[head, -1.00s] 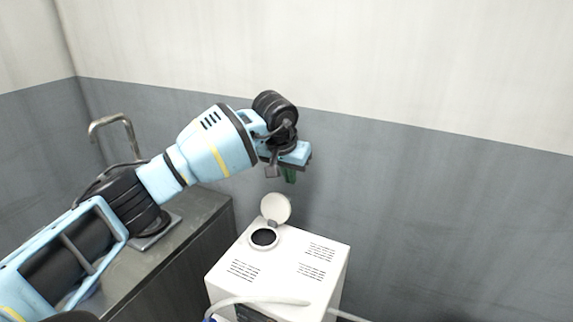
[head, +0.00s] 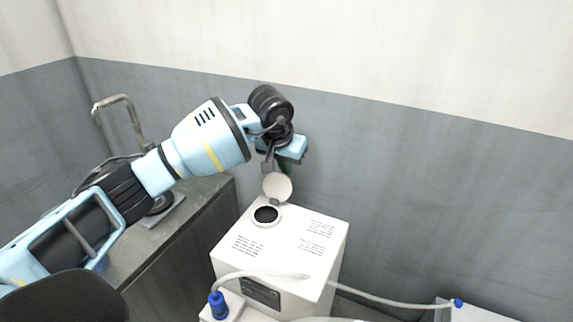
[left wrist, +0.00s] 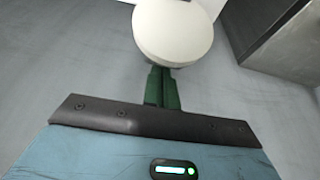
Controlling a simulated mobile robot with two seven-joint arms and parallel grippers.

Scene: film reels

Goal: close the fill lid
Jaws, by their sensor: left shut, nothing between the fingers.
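The fill lid (head: 277,187) is a round white disc that stands open at the back of the dark fill opening (head: 266,214) on top of the white box (head: 290,235). My left gripper (head: 284,168) is just behind and above the lid, and the lid hides its fingertips in the head view. In the left wrist view the lid (left wrist: 172,32) is close in front of the green fingers (left wrist: 161,85), which are together and empty. Whether they touch the lid I cannot tell. My right gripper is not in view.
A white hose with a blue connector (head: 217,304) runs across the front of the box to a blue-tipped end (head: 458,303) at right. A grey counter (head: 165,228) with a tap (head: 122,115) stands at left. The wall (head: 430,160) is close behind.

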